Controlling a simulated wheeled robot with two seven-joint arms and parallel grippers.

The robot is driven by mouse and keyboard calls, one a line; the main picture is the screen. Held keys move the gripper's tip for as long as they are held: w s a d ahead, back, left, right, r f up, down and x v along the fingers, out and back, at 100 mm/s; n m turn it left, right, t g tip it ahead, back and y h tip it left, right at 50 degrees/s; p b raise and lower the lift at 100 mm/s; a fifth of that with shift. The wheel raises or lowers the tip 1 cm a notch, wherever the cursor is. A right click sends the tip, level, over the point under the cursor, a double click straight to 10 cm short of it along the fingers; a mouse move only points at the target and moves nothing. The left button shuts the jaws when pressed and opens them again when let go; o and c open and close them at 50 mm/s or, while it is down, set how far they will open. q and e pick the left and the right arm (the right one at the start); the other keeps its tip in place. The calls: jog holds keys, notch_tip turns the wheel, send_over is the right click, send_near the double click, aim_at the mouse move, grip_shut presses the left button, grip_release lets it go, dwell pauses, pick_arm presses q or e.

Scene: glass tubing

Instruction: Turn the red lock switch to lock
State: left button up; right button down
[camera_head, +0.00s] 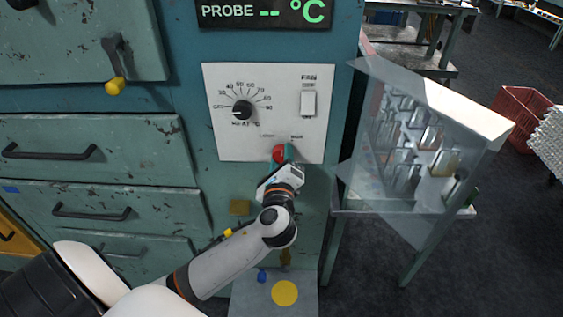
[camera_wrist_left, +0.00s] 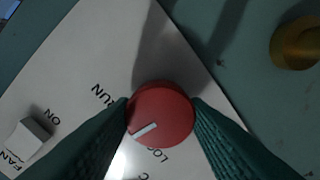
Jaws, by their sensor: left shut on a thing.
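The red lock switch (camera_head: 277,153) is a round knob low on the white control panel (camera_head: 222,88). In the left wrist view the red lock switch (camera_wrist_left: 165,108) sits between the two dark green fingers of my left gripper (camera_wrist_left: 161,112), which are shut on its sides. The white mark on its face lies on the lower left side, between the printed words RUN and LOCK. In the head view my left gripper (camera_head: 283,158) reaches up to the knob from below and hides part of it. My right gripper is not in view.
A black heat dial (camera_head: 242,107) and a white fan switch (camera_head: 308,104) are on the same panel. A clear-sided case with glassware (camera_head: 420,140) stands to the right. Green drawers (camera_head: 90,148) are on the left. A brass knob (camera_wrist_left: 296,44) shows in the left wrist view.

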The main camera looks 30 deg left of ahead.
pick_arm(q)
jog(key=n+b, duration=0.2)
jog(key=n, duration=0.3)
jog(key=shift+f+n, duration=0.15)
jog(key=shift+n, duration=0.25)
jog(key=shift+n+b, duration=0.95)
jog(key=shift+n, duration=1.15)
jog(key=o, duration=1)
jog(key=shift+s, duration=0.1)
jog(key=shift+b+v, duration=1.75)
jog(key=shift+v, duration=4.2)
jog(key=shift+a, duration=0.1)
